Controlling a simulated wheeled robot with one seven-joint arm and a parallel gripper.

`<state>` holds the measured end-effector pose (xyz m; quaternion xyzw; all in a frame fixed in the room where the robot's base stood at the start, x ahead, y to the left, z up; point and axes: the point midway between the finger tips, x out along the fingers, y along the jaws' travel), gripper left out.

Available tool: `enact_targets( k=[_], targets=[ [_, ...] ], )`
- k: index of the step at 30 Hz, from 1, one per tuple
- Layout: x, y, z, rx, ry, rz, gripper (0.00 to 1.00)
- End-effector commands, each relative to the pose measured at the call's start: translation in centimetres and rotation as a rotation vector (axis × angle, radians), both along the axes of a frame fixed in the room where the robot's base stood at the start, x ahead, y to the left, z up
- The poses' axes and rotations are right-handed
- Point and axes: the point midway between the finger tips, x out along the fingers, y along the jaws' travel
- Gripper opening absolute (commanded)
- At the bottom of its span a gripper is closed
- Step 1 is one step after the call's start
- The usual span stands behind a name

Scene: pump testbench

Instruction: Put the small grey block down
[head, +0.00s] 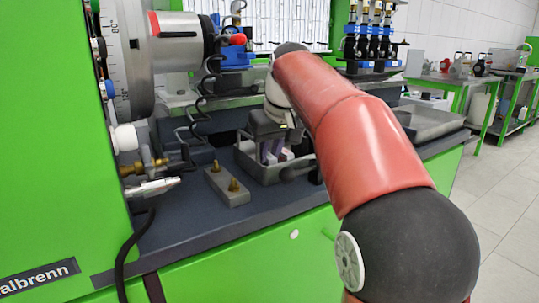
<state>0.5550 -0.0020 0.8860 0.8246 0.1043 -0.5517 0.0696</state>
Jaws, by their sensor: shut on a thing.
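My gripper (270,158) points down into the open metal tray (262,176) on the dark bench top, with its fingertips at about the level of the tray's rim. It is shut on the small grey block, which is small and mostly hidden between the fingers. I cannot tell whether the block touches the tray floor. Small pale pieces (286,155) show in the tray, beside the fingers.
A grey block with two brass pegs (228,186) stands on the bench, left of the tray. A green machine (60,130) with a large dial fills the left. A shallow metal tray (428,122) lies behind my arm.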

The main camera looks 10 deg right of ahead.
Motion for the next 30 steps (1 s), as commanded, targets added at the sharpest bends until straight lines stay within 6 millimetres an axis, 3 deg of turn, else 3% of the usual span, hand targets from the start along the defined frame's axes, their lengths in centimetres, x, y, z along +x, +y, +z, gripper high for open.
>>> enact_targets(
  k=[13,14,18,30],
  targets=[
    [0.01,0.01,-0.68,0.0,-0.001,0.001,0.0],
    [0.02,0.01,-0.67,0.0,-0.001,0.001,0.2],
    [0.01,0.01,-0.59,0.0,-0.001,0.001,0.39],
    [-0.06,0.06,-0.48,0.001,-0.002,0.002,0.41]
  ],
)
